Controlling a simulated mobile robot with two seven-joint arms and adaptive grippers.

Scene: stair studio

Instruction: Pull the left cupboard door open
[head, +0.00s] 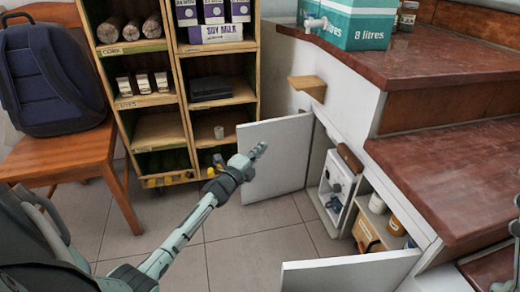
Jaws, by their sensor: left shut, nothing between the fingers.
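The left cupboard door (282,165) is a plain white panel and stands wide open, swung out from the white cupboard under the steps. My left gripper (258,150) is shut and empty. It overlaps the upper left part of this door in the head view; I cannot tell whether it touches. The other cupboard door (350,274), in the foreground, also stands open. Inside the cupboard are a white box-like unit (338,182), a brown carton (367,234) and jars (377,204). My right gripper is not in view; only part of my right arm shows at the right edge.
A wooden shelf unit (183,75) with goods stands behind the left door. A chair (62,150) with a blue backpack (48,75) is at the left. A wooden block (307,86) juts from the white side wall. Tiled floor (245,222) is clear between the doors.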

